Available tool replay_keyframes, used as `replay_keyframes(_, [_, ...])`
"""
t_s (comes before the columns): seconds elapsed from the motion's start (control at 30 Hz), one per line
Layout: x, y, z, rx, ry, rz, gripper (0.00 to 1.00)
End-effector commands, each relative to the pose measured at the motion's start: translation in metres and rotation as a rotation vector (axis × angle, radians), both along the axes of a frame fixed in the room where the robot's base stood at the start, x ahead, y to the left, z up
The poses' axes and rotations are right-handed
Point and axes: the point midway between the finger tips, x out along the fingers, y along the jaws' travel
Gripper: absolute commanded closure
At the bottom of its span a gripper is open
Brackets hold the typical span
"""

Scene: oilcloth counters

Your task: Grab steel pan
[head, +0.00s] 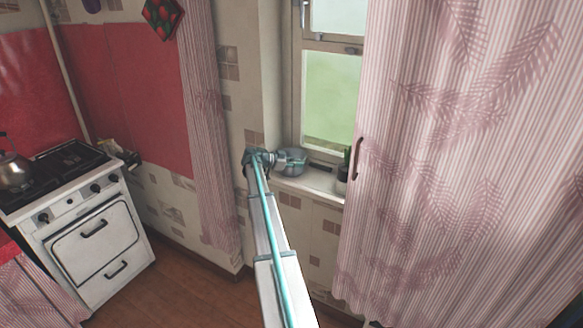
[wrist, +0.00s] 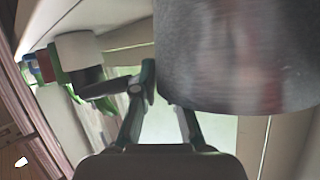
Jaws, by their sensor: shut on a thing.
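The steel pan (head: 293,160) is a round grey metal vessel at the windowsill, in front of the lower window pane. In the wrist view the pan (wrist: 240,55) fills the upper right, very close, with a blurred reddish reflection on its wall. My gripper (head: 274,158) is at the pan's left side in the head view. In the wrist view my gripper (wrist: 160,95) is shut on the pan at its near left edge, and the pan hides part of the right finger. I cannot tell whether the pan touches the sill.
The windowsill (head: 310,180) is narrow. Dark and green containers (head: 344,168) stand to the pan's right, beside the striped curtain (head: 440,150). A white stove (head: 95,235) with a kettle (head: 14,172) stands at far left. A pink curtain (head: 210,130) hangs left of the window.

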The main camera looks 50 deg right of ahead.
Motion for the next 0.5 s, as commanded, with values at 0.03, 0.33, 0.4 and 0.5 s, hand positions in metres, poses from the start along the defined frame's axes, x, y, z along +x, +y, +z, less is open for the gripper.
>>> replay_keyframes(0.03, [-0.0003, -0.0004, 0.0007, -0.001, 0.0, -0.001, 1.0])
replay_keyframes(0.33, [-0.0005, 0.0007, 0.001, 0.0, -0.001, 0.0, 1.0])
replay_keyframes(0.4, [-0.0005, 0.0014, 0.0019, 0.0, -0.001, 0.0, 1.0])
replay_keyframes(0.5, [-0.0006, 0.0025, 0.0041, -0.001, -0.002, -0.001, 1.0])
